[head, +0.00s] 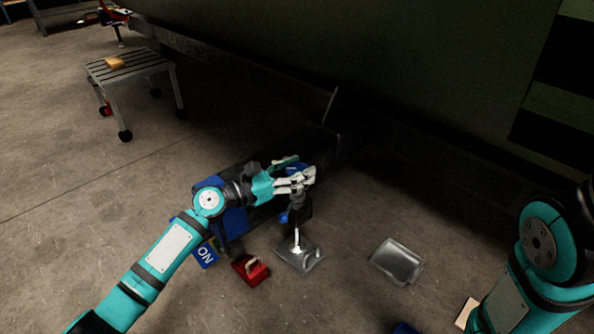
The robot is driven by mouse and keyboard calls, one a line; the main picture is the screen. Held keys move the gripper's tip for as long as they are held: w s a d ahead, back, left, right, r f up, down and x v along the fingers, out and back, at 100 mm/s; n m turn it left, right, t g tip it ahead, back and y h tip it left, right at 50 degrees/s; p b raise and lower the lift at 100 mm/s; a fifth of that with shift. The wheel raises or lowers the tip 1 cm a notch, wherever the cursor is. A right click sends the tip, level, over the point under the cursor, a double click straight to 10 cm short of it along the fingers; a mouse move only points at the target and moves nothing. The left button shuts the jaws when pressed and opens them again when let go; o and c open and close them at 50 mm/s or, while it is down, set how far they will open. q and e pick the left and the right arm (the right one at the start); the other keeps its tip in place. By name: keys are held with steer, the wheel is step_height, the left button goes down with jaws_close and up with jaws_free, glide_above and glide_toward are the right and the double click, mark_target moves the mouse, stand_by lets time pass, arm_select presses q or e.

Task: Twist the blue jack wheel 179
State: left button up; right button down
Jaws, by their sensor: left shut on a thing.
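My left gripper (304,181) is at the top of a small jack in the middle of the head view. Its pale fingers are shut on what appears to be the blue jack wheel, which they largely hide; a bit of blue (299,167) shows beside them. Below the fingers, a jack post stands on a grey metal base plate (301,253) on the floor. A small blue knob (283,218) sticks out on the post's left side. My right arm shows at the right edge, but its gripper is out of view.
A dark green fuselage (400,60) fills the upper right, above a dark beam. A red padlock-like block (251,270) and a blue sign (207,255) lie left of the jack. A grey tray (397,262) lies to its right. A wheeled stool (130,66) stands upper left.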

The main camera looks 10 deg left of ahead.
arm_select(q)
steer(key=o, duration=1.2)
steer(key=shift+s, duration=0.1)
steer(key=v, duration=1.2)
